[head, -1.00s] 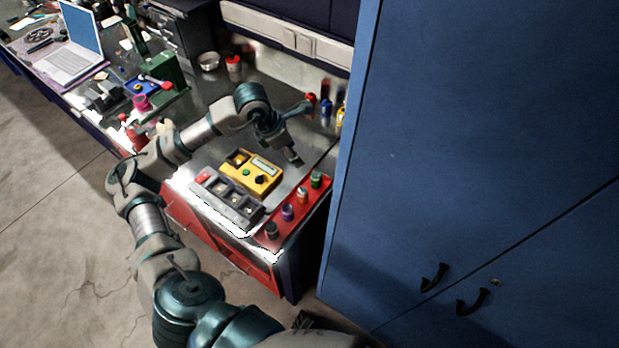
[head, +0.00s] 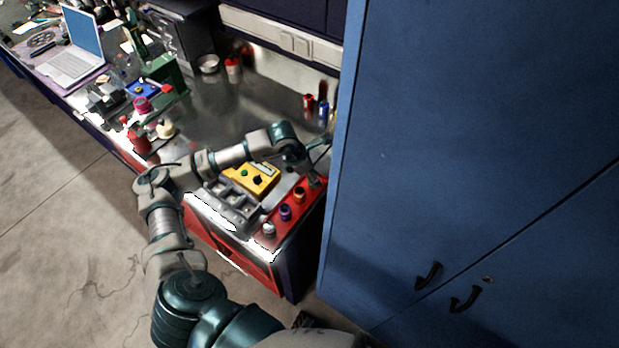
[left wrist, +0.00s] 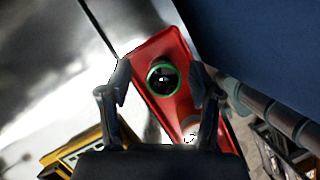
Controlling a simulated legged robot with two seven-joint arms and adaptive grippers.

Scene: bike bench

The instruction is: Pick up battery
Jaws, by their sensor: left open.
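A red holder (head: 295,207) at the bench's right front corner carries several upright batteries, among them a purple one (head: 285,212) and an orange one (head: 299,195). The green-ringed battery (left wrist: 163,78), dark on top, stands on the holder between my left fingers in the left wrist view. My left gripper (left wrist: 161,80) is open above it, one finger to each side, with no clear contact. In the head view my left gripper (head: 318,168) is over the holder's far end and mostly hides that battery. My right gripper is not in view.
A yellow device (head: 257,178) and a grey compartment tray (head: 231,199) sit left of the holder. A tall blue cabinet (head: 480,140) stands close on the right. Red (head: 308,102) and blue (head: 323,111) cylinders stand at the back. The bench middle is mostly clear.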

